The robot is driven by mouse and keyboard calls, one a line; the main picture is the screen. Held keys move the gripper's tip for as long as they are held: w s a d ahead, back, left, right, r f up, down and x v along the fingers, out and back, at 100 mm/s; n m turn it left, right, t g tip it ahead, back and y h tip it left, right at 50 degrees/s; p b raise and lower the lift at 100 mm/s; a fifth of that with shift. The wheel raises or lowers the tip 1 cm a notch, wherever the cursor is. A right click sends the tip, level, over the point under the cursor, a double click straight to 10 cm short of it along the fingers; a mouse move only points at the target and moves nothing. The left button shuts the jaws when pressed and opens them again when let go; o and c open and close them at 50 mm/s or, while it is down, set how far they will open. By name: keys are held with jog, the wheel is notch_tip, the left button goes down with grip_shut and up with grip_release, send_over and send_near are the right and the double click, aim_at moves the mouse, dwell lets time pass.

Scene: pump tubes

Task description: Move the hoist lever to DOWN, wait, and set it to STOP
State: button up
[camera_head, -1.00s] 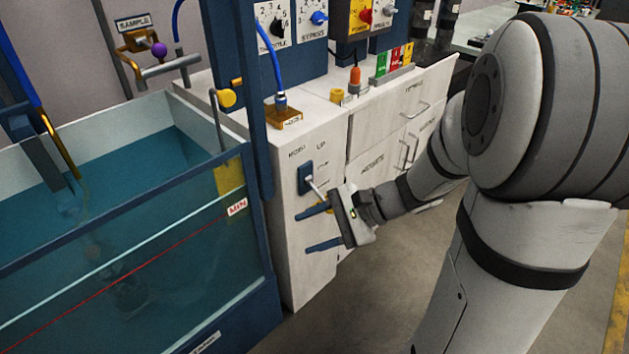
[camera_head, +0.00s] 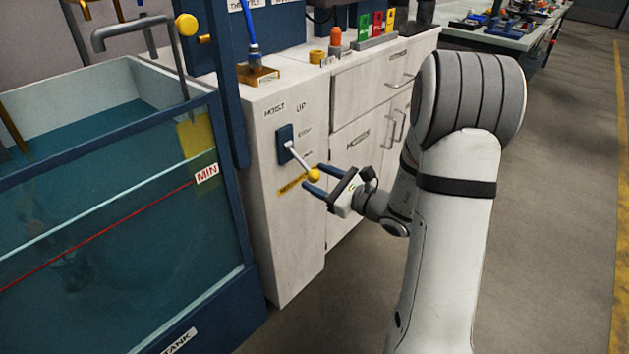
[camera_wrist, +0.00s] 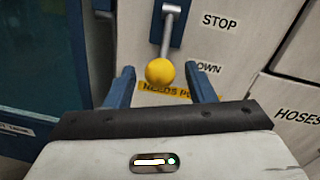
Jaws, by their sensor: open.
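The hoist lever (camera_head: 299,158) is a pale rod with a yellow ball knob, coming out of a blue plate (camera_head: 284,146) on the white cabinet's end panel. It slants outward and down; I cannot tell its exact setting. In the wrist view the yellow knob (camera_wrist: 159,71) appears near the height of the DOWN label (camera_wrist: 208,68), below the STOP label (camera_wrist: 220,22). My gripper (camera_head: 314,177) is open, with its blue fingers on either side of the knob. The wrist view shows gaps on both sides, and no contact is visible.
A water tank (camera_head: 208,262) with a blue frame stands close on the left. The white cabinet (camera_head: 290,255) has drawers and door handles on its right face. A yellow label (camera_head: 293,185) is below the lever. Open floor lies to the right.

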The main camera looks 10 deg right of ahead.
jog(key=shift+x, duration=0.9)
jog(key=shift+c, duration=0.3)
grip_shut()
